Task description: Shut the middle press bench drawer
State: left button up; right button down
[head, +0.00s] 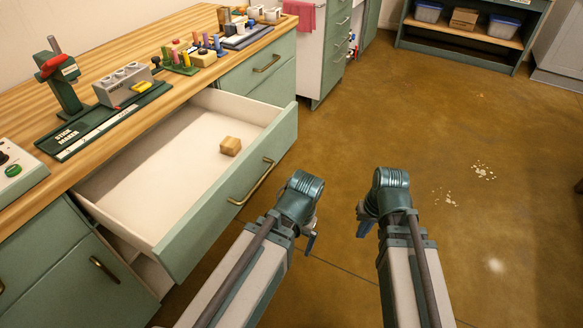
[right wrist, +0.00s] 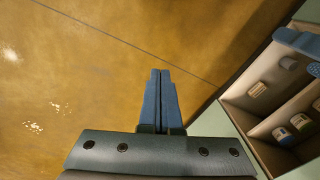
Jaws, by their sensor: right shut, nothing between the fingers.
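The middle press bench drawer (head: 228,215) has a green front and a pale inside, and it is pulled well out of the bench. Its brass handle (head: 252,182) is on the front face. A small wooden block (head: 230,146) lies inside it. My left gripper (head: 311,243) hangs to the right of the drawer front, apart from it; its fingers are mostly hidden behind the wrist. My right gripper (head: 364,226) is farther right, over open floor, clear of the drawer. In the right wrist view its blue fingers (right wrist: 161,100) are together and empty.
The wooden bench top (head: 150,50) carries a press, a grey block holder and colored pegs. Closed green drawers flank the open one. In the right wrist view a compartmented tray or drawer (right wrist: 238,95) with several small items is at the right.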

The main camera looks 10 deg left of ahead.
notch_tip(320, 180, down, 6)
jog(key=w+a+y+b, duration=0.1)
jog(key=w+y+b, duration=0.1)
jog(key=b, duration=0.3)
jog(key=m+t+y+b, duration=0.2)
jog(key=m+t+y, duration=0.35)
jog(key=y, duration=0.85)
send_near(281, 142)
pick_arm(q)
notch_tip(281, 142, down, 10)
jog(key=shift+r, duration=0.15)
pick_arm(e)
jog(key=shift+n, duration=0.45)
jog(key=x, duration=0.7)
jog(key=shift+d, duration=0.1)
